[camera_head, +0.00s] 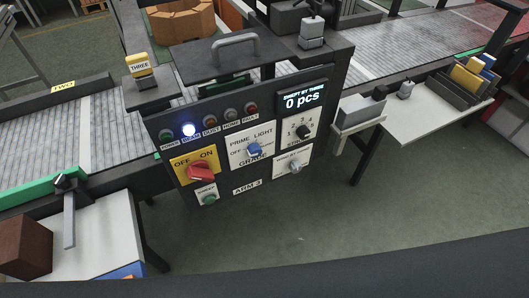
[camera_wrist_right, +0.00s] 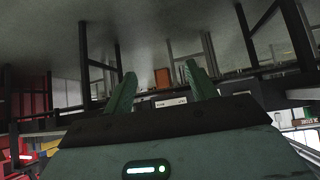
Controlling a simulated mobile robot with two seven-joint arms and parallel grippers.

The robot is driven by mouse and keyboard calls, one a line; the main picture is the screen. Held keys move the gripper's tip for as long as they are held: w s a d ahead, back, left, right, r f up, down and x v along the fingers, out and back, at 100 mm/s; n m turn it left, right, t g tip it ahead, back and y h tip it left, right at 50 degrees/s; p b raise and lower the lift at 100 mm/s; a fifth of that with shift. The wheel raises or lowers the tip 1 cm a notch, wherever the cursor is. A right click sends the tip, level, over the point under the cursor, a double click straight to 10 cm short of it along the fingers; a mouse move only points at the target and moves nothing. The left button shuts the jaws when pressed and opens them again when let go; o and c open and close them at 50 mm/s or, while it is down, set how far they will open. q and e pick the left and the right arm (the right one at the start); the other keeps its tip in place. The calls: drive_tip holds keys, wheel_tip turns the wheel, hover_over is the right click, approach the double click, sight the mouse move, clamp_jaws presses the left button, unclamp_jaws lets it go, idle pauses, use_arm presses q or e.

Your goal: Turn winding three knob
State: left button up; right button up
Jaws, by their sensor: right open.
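My right gripper (camera_wrist_right: 160,70) is open and empty in the right wrist view, away from the panel. My left gripper is not in view.
A green button (camera_head: 209,199) and a row of lamps, the blue-white one lit (camera_head: 189,130), are on the panel. Conveyors (camera_head: 50,135) run behind. White tables (camera_head: 430,125) stand at both sides; floor between is clear.

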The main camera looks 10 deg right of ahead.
drive_tip(key=w+d+r+n+t+b, duration=0.1)
drive_tip(key=w+n+t+b, duration=0.3)
drive_tip(key=w+n, duration=0.85)
drive_tip(key=n+t+y+b, duration=0.2)
drive_tip(key=n+t+y, duration=0.2)
drive_tip(key=n, duration=0.8)
approach(298, 170)
drive_tip(key=w, duration=0.3)
drive_tip(key=x, duration=0.3)
drive_tip(key=a+x, duration=0.1)
drive_tip(key=x, duration=0.2)
drive_tip(key=shift+w, duration=0.1)
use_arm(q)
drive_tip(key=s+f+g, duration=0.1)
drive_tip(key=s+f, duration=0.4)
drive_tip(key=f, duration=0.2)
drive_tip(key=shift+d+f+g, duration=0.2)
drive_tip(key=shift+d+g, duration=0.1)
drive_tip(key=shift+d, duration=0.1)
use_arm(e)
drive_tip(key=c, duration=1)
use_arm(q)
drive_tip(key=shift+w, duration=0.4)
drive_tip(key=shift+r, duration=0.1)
use_arm(e)
drive_tip(key=shift+r, duration=0.1)
